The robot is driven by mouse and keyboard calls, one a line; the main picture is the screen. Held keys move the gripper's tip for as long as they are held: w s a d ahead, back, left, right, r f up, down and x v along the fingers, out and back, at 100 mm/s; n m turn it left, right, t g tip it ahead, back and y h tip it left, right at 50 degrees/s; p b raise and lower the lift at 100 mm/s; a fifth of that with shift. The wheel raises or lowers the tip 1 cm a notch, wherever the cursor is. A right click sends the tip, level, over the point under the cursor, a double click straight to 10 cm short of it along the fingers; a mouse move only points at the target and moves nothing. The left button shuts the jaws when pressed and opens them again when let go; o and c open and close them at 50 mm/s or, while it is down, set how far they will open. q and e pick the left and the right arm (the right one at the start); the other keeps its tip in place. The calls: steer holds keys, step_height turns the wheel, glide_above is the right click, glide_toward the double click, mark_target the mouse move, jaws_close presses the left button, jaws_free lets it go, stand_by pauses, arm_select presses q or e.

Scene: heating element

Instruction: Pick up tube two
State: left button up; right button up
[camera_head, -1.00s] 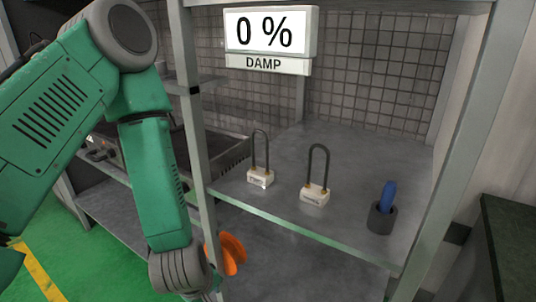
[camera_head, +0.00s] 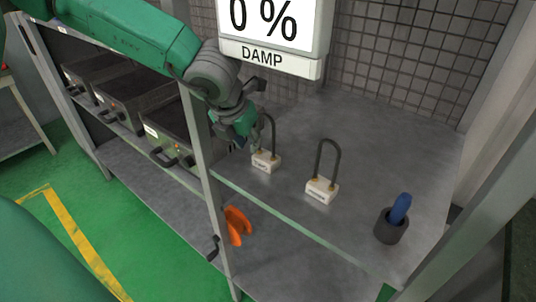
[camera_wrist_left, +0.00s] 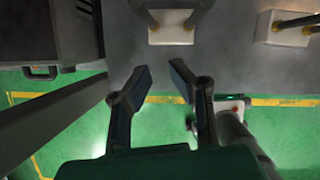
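Two U-shaped dark heating tubes on white bases stand upright on the grey shelf (camera_head: 390,130). The left tube (camera_head: 266,160) is partly behind my left gripper (camera_head: 246,137); the right tube (camera_head: 322,190) stands clear. Their labels are too small to read, so I cannot tell which is tube two. In the left wrist view, my left gripper (camera_wrist_left: 155,80) is open and empty. The left tube's base (camera_wrist_left: 172,30) lies just beyond the fingertips, apart from them. The right tube's base (camera_wrist_left: 284,30) is at the top right. My right gripper is not in view.
A blue-handled thing in a dark cup (camera_head: 390,226) stands at the shelf's right. A metal post (camera_head: 208,170) rises at the shelf's left. A display reading 0 % DAMP (camera_head: 275,30) hangs above. Orange-handled thing (camera_head: 238,223) is below the shelf edge. Dark boxes (camera_head: 130,95) sit left.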

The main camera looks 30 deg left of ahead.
mark_target(257, 153)
arm_select(q)
steer(key=w, duration=0.2)
steer(key=w+a+p, duration=0.1)
steer(key=w, duration=0.1)
steer(key=shift+w, duration=0.3)
steer(key=x, duration=0.3)
steer(key=shift+d+b, duration=0.3)
steer(key=shift+d, duration=0.05)
steer(key=shift+s+a, duration=0.15)
steer(key=shift+a, duration=0.2)
jaws_close()
